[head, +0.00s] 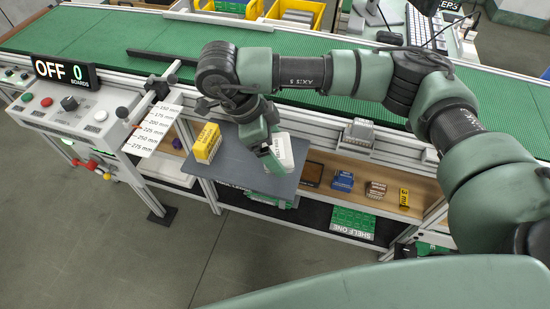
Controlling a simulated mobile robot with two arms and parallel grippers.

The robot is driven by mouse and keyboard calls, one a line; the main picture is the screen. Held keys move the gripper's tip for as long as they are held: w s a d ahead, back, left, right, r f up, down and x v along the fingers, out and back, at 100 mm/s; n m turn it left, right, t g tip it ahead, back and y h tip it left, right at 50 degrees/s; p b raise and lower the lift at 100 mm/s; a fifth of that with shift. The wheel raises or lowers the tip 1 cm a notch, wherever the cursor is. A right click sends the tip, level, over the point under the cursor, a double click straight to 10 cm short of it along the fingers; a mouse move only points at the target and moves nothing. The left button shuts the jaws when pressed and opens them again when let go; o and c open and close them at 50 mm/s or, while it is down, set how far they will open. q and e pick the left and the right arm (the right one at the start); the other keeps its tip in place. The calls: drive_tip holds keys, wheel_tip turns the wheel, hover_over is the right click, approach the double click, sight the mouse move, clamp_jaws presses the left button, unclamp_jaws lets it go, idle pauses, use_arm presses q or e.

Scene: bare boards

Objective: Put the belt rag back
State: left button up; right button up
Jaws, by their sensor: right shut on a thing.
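A white item with dark print (284,151) is at the grey tray-like shelf (237,173) in front of the conveyor. It appears to be the belt rag, but the print is too small to read surely. My right gripper (272,156) points down over the shelf and is shut on this white item. The gripper and wrist hide part of the item. I cannot tell whether the item touches the shelf. My left gripper is not in view.
A yellow box (207,143) stands on the grey shelf, left of my right gripper. Several small boxes, including a blue one (343,181), lie on the wooden shelf to the right. The control panel (85,112) is at left. The green belt (130,36) is clear at left.

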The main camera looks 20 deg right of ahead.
wheel_tip(320, 180, down, 5)
drive_tip(key=shift+f, duration=0.2)
drive_tip(key=o, duration=1.1)
drive_tip(key=shift+r, duration=0.1)
drive_tip(key=shift+c, duration=0.2)
drive_tip(key=shift+r, duration=0.15)
drive_tip(key=v, duration=1.2)
drive_tip(key=shift+b, duration=0.35)
drive_tip(key=shift+s, duration=0.1)
